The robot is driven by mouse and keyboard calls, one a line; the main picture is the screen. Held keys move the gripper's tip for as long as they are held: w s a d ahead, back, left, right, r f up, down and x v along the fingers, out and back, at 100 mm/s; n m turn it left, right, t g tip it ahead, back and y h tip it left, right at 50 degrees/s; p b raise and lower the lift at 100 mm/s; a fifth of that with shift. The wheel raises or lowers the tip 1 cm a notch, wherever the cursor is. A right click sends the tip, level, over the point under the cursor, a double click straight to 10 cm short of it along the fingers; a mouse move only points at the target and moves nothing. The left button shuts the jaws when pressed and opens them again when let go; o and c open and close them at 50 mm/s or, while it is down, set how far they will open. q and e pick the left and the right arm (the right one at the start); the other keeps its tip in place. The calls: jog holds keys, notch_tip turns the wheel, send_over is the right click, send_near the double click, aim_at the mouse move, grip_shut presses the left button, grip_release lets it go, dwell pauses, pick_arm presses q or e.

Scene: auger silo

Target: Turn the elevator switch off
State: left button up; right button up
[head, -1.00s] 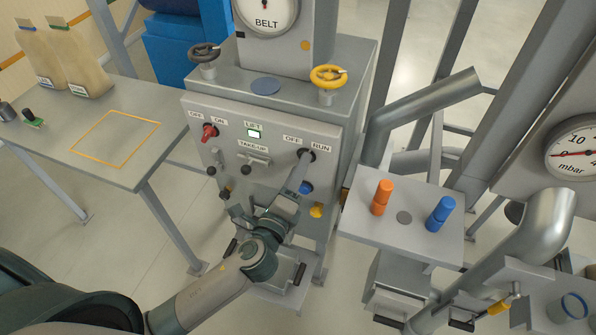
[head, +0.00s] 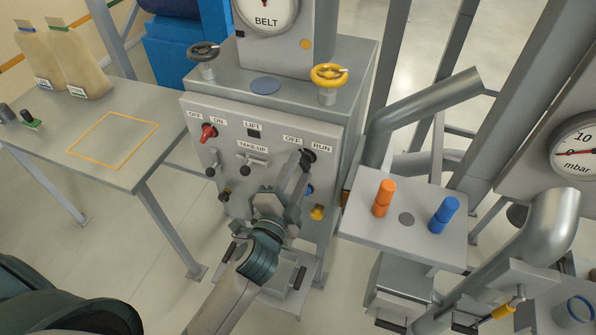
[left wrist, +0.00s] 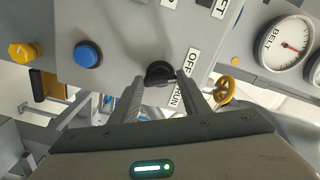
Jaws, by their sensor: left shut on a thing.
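The black switch knob (head: 309,155) is on the grey panel under the OFF and RUN labels, partly hidden by my gripper. My left gripper (head: 303,166) reaches up to it from below and is shut on it. In the left wrist view the black knob (left wrist: 159,72) sits between the two fingertips of my gripper (left wrist: 160,85), beside the OFF label. The LIFT lamp (head: 254,133) on the panel is dark. My right gripper is not in view.
A red knob (head: 208,132) under OFF and ON labels and a TAKE-UP lever (head: 252,160) are left on the panel. A blue button (left wrist: 88,54) and a yellow knob (left wrist: 22,52) are close to my gripper. A yellow handwheel (head: 328,76) stands above.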

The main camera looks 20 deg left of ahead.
pick_arm(q)
jog(key=shift+n, duration=0.5)
jog(key=o, duration=1)
jog(key=shift+o, duration=0.2)
jog(key=shift+s, duration=0.1)
jog(key=s+b, duration=0.5)
jog(key=s, duration=1.2)
jog(key=shift+s+a, duration=0.15)
jog(key=shift+a, duration=0.1)
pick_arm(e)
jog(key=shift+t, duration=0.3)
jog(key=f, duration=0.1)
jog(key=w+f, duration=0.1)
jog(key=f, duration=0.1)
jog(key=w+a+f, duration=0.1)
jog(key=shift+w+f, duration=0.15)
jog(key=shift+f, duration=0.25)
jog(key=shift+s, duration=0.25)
